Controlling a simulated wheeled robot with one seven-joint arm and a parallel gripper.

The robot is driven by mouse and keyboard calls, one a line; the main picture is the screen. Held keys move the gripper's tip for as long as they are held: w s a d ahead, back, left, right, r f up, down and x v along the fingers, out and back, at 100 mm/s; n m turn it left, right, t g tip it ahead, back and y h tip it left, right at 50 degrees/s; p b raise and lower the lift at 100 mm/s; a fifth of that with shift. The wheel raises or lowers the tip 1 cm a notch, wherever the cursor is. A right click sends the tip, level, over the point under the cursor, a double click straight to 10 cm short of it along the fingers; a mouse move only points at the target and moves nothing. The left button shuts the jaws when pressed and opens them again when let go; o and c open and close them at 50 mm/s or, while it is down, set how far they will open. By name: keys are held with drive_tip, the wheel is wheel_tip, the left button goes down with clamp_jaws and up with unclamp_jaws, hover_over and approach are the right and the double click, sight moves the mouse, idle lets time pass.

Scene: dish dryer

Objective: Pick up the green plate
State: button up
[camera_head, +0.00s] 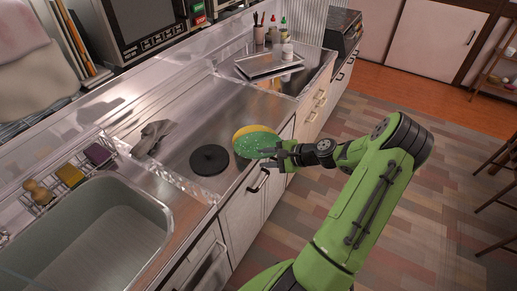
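The green plate (254,146) has light speckles, and a yellow area shows along its upper edge. It is tilted and appears to be held above the front edge of the steel counter (222,122). My gripper (277,152) is at the plate's right rim, with its fingers overlapping the rim, and appears shut on it. The fingertips are small and dark, so the exact contact is hard to see.
A black round lid (209,160) lies on the counter left of the plate. A grey cloth (153,136), a sink (90,235) and a wire rack with sponges (70,175) are farther left. A metal tray (269,63) and bottles (287,49) stand behind.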

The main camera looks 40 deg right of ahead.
sight(269, 144)
clamp_jaws()
drive_tip(key=shift+r, duration=0.1)
wheel_tip(269, 144, up, 9)
drive_tip(key=p, duration=0.3)
drive_tip(key=w+d+n+t+p, duration=0.2)
drive_tip(key=w+d, duration=0.2)
drive_tip(key=f+b, duration=0.2)
drive_tip(key=f, duration=0.7)
drive_tip(key=shift+d+f, duration=0.15)
drive_tip(key=shift+d, duration=0.05)
